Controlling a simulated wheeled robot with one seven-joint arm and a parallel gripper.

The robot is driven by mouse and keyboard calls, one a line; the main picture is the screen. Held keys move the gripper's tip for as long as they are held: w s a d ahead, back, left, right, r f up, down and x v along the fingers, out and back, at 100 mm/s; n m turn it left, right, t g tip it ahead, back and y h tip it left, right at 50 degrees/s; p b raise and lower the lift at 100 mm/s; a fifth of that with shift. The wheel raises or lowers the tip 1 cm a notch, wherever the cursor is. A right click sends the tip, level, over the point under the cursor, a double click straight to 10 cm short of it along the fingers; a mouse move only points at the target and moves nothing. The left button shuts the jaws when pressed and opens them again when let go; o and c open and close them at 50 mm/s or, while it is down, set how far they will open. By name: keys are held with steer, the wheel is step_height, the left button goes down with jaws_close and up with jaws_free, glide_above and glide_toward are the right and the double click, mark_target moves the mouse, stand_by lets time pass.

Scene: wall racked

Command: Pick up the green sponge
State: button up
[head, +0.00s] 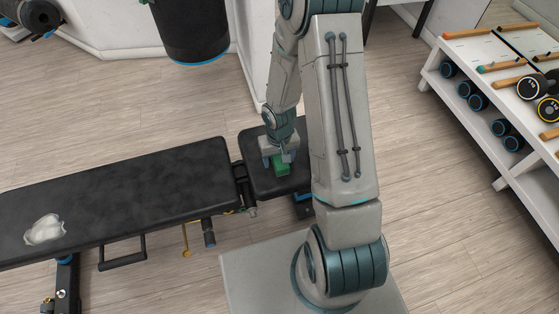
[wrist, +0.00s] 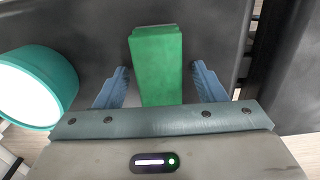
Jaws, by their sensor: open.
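The green sponge (head: 281,166) lies on the black seat pad (head: 262,181) of the weight bench in the head view. In the wrist view the sponge (wrist: 157,65) is a green block between the two blue fingers. My gripper (head: 279,160) is over the sponge, pointing down. In the wrist view my gripper (wrist: 160,85) is open, with a gap between the sponge and each finger. The sponge's near end is hidden behind the gripper body. I cannot tell how far the fingertips are above the pad.
A crumpled white cloth (head: 44,230) lies on the long bench pad (head: 120,190) at the left. A dark hanging cylinder (head: 192,30) is behind the bench. A white rack (head: 475,110) with dumbbells stands at the right. Wooden floor between bench and rack is clear.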

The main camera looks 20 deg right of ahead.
mark_target(279, 157)
steer(key=shift+c, duration=0.3)
steer(key=c, duration=1)
steer(key=shift+r, duration=0.15)
step_height(279, 157, up, 4)
steer(key=shift+f+p, duration=0.1)
steer(key=shift+p, duration=0.75)
steer(key=s+r+p, duration=0.1)
steer(key=s, duration=0.1)
steer(key=s+r+p, duration=0.2)
steer(key=s, duration=0.1)
steer(key=s+r+p, duration=0.1)
steer(key=s+r, duration=0.1)
steer(key=shift+s+a+r, duration=0.1)
steer(key=shift+s+a, duration=0.05)
steer(key=shift+s, duration=0.15)
steer(key=s+p, duration=0.1)
steer(key=p, duration=0.3)
steer(key=s+r+p, duration=0.1)
steer(key=p, duration=0.3)
steer(key=s+r+p, duration=0.1)
steer(key=p, duration=0.4)
steer(key=shift+s, duration=0.4)
